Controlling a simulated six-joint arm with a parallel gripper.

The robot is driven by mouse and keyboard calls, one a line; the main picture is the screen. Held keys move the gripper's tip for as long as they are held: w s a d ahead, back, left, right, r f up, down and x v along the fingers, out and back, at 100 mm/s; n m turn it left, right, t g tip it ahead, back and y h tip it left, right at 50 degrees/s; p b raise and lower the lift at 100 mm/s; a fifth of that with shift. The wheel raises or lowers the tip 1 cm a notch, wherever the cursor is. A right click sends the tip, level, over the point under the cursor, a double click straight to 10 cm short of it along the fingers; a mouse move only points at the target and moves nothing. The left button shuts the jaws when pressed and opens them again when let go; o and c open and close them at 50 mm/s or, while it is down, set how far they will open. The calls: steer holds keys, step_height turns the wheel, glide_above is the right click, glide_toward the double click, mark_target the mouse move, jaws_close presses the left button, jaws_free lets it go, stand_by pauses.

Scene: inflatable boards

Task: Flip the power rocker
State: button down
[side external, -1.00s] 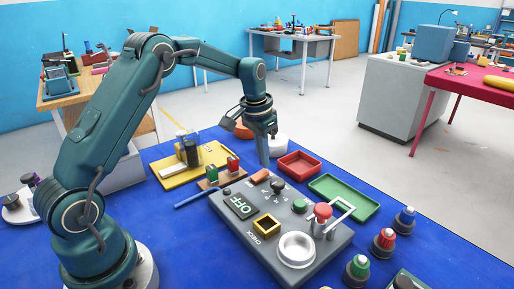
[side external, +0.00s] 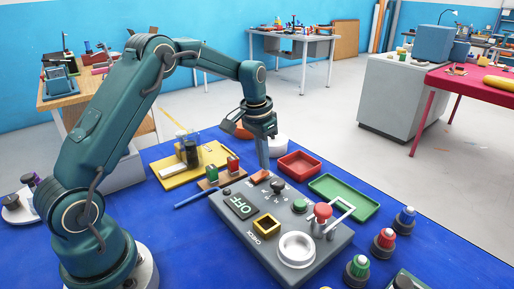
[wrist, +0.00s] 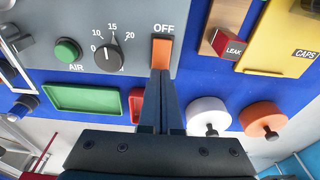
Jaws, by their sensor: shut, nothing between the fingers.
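The power rocker is an orange switch on the grey control panel (side external: 272,255). In the wrist view the rocker (wrist: 162,54) sits under the word OFF, with my gripper's (wrist: 162,74) fingertips at its lower end. The fingers are shut with nothing between them. In the side view my gripper (side external: 265,172) points down at the rocker (side external: 259,177) near the panel's far edge; I cannot tell whether it touches.
A black dial (wrist: 107,58) and green AIR button (wrist: 67,51) are beside the rocker. A red button (side external: 323,211) with a metal guard stands farther right. Red (side external: 299,152) and green (side external: 343,184) trays lie behind the panel. A yellow CAPS board (wrist: 282,42) is nearby.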

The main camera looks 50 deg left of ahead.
steer(key=shift+f, duration=0.65)
steer(key=shift+r, duration=3.55)
step_height(320, 180, up, 7)
steer(key=t, duration=0.2)
glide_above(263, 172)
steer(key=s+d, duration=0.1)
steer(key=d, duration=0.2)
steer(key=s+d+r+m+t, duration=0.1)
steer(key=s+d+r, duration=0.4)
steer(key=s, duration=0.3)
steer(key=s+d+f, duration=0.1)
steer(key=s+f, duration=0.3)
steer(key=s, duration=0.2)
steer(key=s+d+f+n, duration=0.1)
steer(key=s+f, duration=0.2)
steer(key=s, duration=0.4)
steer(key=shift+d+f+t, duration=0.15)
steer(key=shift+f+t, duration=0.25)
